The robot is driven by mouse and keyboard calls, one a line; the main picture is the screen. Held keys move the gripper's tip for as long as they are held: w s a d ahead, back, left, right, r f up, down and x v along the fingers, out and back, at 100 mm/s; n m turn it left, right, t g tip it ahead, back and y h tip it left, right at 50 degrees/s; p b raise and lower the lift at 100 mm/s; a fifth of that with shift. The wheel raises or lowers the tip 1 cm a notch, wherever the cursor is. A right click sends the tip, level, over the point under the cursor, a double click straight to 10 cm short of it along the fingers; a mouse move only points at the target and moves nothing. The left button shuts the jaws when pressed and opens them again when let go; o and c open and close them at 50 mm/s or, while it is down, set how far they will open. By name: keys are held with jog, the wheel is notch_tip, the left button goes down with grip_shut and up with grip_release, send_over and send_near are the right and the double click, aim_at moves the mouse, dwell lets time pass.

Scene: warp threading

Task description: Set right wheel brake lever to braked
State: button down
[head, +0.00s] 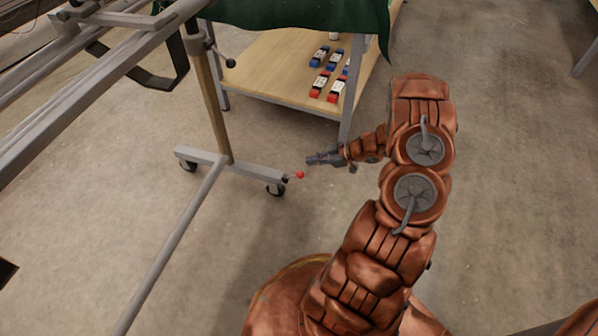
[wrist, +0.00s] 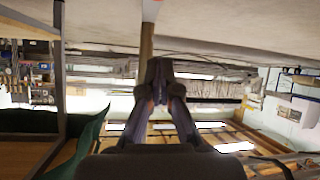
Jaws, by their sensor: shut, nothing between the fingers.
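The right wheel brake lever is a short lever with a red ball knob (head: 300,175). It sticks out at the right end of the grey foot of a wheeled frame, beside a dark caster wheel (head: 275,190). Its exact angle is too small to tell. My gripper (head: 310,160) is just above and slightly right of the red knob in the head view, with a small gap between them. In the wrist view my gripper (wrist: 160,66) has its fingers together and empty.
The frame's post (head: 217,105) rises from the foot (head: 235,167), with a long grey floor bar (head: 175,245) running toward the front. A wooden shelf unit (head: 270,75) with red and blue items and a green cloth (head: 310,15) stands behind. Floor to the right is clear.

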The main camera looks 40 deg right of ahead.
aim_at(299, 173)
jog(key=shift+w+a+f+b, duration=0.5)
jog(key=shift+w+f+b, duration=0.3)
jog(key=shift+f, duration=0.5)
jog(key=shift+w+a+f+b, duration=0.5)
jog(key=shift+w+f+b, duration=0.3)
jog(key=shift+f, duration=0.5)
jog(key=shift+w+a+f+b, duration=0.6)
jog(key=shift+f+b, duration=0.25)
jog(key=shift+f, duration=0.45)
